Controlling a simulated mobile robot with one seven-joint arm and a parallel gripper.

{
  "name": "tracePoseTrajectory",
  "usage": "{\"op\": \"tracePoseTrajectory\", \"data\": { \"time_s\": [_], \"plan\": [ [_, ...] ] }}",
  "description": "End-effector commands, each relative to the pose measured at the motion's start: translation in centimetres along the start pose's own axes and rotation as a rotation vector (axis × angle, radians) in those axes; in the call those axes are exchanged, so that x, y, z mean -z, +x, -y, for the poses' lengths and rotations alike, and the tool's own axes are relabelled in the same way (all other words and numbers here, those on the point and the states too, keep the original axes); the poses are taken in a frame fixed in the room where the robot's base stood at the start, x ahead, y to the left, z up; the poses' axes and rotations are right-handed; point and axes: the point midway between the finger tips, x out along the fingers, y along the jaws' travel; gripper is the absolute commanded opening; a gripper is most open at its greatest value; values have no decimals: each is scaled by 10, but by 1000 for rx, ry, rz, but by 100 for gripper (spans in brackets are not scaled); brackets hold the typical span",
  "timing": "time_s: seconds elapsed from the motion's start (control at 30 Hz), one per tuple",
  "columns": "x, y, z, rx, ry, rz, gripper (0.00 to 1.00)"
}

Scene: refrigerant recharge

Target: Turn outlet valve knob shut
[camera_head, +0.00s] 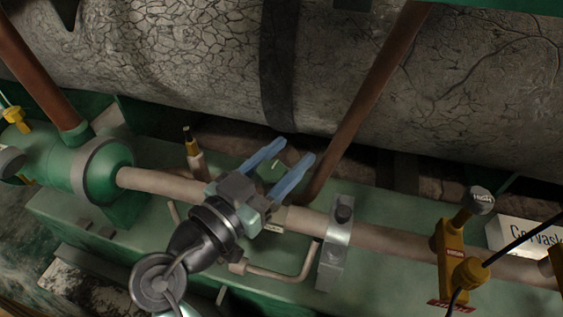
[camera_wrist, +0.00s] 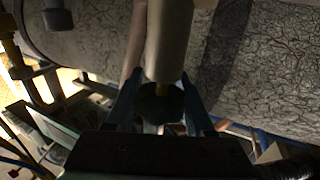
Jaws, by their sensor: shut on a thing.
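In the wrist view a dark round valve knob (camera_wrist: 160,104) sits between the two blue fingers of my gripper (camera_wrist: 160,85). A green piece (camera_head: 270,169) shows between the fingers, apparently the same knob. My gripper is shut on the knob. The contact faces are dark and partly hidden, and the knob's turn angle cannot be told.
The long pipe (camera_head: 375,235) runs along a green base (camera_head: 85,208), held by a grey clamp (camera_head: 335,255). A bent thin pipe (camera_head: 285,276) lies in front. A yellow valve block (camera_head: 451,255) and a box (camera_head: 515,238) stand at right. A large cracked tank (camera_head: 180,55) fills the back.

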Motion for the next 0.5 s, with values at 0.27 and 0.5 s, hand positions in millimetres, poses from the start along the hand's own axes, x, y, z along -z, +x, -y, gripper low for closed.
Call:
{"op": "tracePoseTrajectory", "data": {
  "time_s": [0.27,0.5],
  "plan": [
    [1,-1,-6,-262,0,-2,0],
    [0,-4,-13,-489,0,0,0]
  ]
}}
